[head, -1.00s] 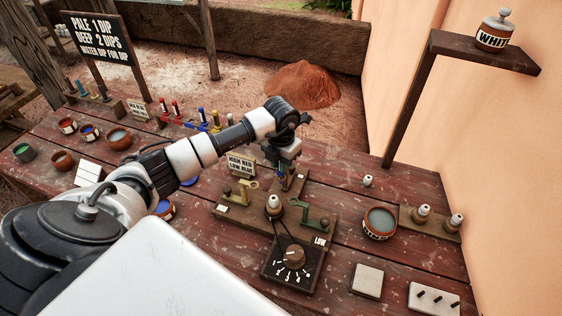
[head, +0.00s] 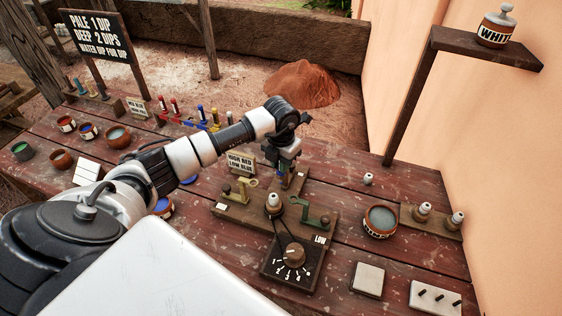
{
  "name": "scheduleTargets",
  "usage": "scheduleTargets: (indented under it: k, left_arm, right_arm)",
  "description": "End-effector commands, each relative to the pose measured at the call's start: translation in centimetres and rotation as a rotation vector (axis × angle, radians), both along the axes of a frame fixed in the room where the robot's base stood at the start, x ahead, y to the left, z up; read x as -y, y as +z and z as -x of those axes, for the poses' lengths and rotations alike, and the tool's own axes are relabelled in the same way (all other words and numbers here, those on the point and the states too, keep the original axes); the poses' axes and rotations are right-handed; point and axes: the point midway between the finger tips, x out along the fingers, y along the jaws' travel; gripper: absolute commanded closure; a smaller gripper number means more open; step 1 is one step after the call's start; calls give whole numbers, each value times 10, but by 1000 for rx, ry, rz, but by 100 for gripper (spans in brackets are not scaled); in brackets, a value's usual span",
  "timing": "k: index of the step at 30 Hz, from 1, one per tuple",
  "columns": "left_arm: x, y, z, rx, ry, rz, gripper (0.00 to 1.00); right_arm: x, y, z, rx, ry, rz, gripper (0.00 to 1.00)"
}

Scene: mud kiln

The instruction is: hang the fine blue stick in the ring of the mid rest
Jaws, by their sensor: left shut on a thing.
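My left gripper (head: 284,176) is low over the back arm of a cross-shaped wooden stand. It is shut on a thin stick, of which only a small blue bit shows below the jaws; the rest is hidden. The stand carries a yellow rest (head: 240,188) at the left and a green rest (head: 308,212) at the right, each with a ring-like end. A mid rest at the back arm is hidden or too small to make out behind my gripper, so I cannot tell whether the stick is in its ring. My right gripper is out of view.
A white-topped knob (head: 273,205) stands mid-stand, with a numbered dial (head: 292,262) in front. A "HIGH RED LOW BLUE" sign (head: 241,163) is behind. A bowl (head: 380,221) is at the right. Several coloured sticks in a rack (head: 200,118) stand behind my left arm.

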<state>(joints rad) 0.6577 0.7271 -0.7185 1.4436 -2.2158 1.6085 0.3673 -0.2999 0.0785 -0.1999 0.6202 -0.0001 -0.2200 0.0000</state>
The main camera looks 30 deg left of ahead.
Motion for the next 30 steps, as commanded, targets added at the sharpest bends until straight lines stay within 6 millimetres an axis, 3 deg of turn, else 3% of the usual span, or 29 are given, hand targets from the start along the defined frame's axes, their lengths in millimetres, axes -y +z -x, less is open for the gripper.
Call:
scheduleTargets:
  k: [13, 14, 18, 25, 30]
  left_arm:
    - [0, -6, 0, 0, 0, 0, 100]
    - [0, -6, 0, 0, 0, 0, 77]
    - [0, -6, 0, 0, 0, 0, 55]
    - [0, -6, 0, 0, 0, 0, 50]
    - [0, -6, 0, 0, 0, 0, 26]
  right_arm:
    - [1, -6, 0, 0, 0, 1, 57]
    - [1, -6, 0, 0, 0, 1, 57]
    - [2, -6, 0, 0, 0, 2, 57]
    - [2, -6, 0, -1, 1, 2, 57]
    - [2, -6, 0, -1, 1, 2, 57]
